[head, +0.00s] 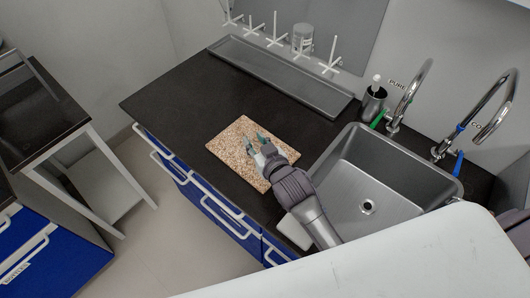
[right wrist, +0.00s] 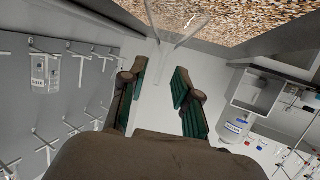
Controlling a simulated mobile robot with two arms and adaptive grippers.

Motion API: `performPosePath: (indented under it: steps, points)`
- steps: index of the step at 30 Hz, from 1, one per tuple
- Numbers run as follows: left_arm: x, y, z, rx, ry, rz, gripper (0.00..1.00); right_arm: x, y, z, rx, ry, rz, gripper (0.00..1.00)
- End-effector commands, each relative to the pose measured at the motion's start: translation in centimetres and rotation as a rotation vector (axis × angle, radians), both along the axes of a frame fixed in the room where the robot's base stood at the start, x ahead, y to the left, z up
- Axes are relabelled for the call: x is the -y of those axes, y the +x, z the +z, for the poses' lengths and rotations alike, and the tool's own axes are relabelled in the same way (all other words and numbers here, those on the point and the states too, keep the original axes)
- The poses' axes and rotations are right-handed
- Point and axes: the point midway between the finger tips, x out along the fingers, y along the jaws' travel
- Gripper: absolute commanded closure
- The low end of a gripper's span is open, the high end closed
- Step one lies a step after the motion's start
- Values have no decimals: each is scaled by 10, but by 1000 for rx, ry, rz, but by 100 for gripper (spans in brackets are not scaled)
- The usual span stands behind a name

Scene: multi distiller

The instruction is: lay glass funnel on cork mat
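The speckled tan cork mat (head: 226,146) lies on the dark counter, left of the sink, and its surface also fills the top of the right wrist view (right wrist: 245,18). My right gripper (head: 256,140) is over the mat, its green-padded fingers apart. In the right wrist view the fingers (right wrist: 160,88) are open with nothing between them. A clear, thin-edged shape, seemingly the glass funnel (right wrist: 178,40), shows just beyond the fingertips against the mat's edge; I cannot tell if it touches the mat. The funnel is not distinct in the head view. My left gripper is not in view.
A grey tray (head: 285,79) runs along the back under white drying pegs (head: 275,30), with a glass vessel (head: 302,38) among them. The steel sink (head: 385,165) with taps is right of the mat. The counter left of the mat is clear.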

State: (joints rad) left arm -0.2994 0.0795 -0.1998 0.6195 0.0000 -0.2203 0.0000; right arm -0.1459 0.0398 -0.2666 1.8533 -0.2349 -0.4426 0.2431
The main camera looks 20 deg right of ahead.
Motion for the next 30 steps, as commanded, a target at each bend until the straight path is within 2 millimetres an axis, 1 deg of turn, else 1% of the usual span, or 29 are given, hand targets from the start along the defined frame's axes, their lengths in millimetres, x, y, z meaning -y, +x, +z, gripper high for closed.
performPosePath:
  steps: [1, 6, 9, 12, 15, 18, 30]
  points:
    - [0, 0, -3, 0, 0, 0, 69, 2, -13, 1, -2, 1, 1, 69]
    - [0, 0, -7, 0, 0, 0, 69, 8, -48, 12, -2, 1, 0, 69]
    - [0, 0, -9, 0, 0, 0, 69, 11, -65, 18, -2, 1, 0, 69]
    - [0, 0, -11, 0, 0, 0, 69, 13, -76, 22, -1, 0, -1, 69]
    - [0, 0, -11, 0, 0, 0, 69, 14, -84, 25, -1, 0, -1, 69]
    - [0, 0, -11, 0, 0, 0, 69, 15, -86, 27, -1, 0, -1, 69]
    - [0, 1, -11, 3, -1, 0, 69, 14, -86, 27, -1, 0, -1, 69]
